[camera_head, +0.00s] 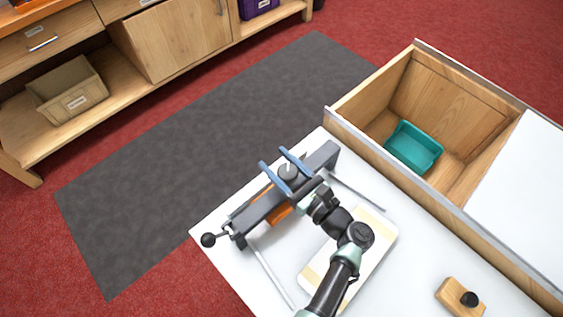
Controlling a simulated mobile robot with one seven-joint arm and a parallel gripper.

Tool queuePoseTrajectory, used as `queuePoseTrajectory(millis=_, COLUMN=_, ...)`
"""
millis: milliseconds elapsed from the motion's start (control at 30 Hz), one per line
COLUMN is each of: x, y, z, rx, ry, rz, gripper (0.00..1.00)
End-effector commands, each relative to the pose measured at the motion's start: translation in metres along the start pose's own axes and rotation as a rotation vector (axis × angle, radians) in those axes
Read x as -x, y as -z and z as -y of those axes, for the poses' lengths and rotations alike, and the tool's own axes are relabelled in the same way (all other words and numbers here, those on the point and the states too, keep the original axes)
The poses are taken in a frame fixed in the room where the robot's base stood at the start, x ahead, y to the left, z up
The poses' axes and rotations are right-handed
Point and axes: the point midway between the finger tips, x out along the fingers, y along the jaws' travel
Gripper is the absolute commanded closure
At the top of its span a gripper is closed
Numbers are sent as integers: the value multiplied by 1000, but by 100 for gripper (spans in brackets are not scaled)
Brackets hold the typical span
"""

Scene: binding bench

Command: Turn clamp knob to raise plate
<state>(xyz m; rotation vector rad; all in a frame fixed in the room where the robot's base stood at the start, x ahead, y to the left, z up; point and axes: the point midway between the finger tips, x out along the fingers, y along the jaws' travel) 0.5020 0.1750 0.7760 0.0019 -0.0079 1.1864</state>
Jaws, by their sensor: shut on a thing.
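The clamp (251,213) is a long dark grey bar assembly on the white bench top, left of centre. An orange piece (279,213) shows beside the bar, partly hidden by my arm. I cannot tell how high the plate sits. A thin handle with a black ball (208,240) sticks out at the clamp's left end.
A pale board with tan bands (317,264) lies under my arm. A wooden block with a black knob (450,292) sits at lower right. An open wooden compartment (462,100) holds a teal bin (414,146). A cabinet (175,45) stands beyond the grey mat (150,190).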

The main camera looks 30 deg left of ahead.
Motion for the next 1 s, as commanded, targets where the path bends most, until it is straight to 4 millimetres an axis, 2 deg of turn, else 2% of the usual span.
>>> queuePoseTrajectory(millis=33, x=1, y=9, z=0, rx=-4, ry=-34, rz=-10, gripper=98)
queuePoseTrajectory(millis=400, x=2, y=10, z=-9, rx=-9, ry=-256, rz=-12, gripper=97)
queuePoseTrajectory(millis=1000, x=3, y=9, z=-13, rx=-13, ry=-326, rz=-14, gripper=97)
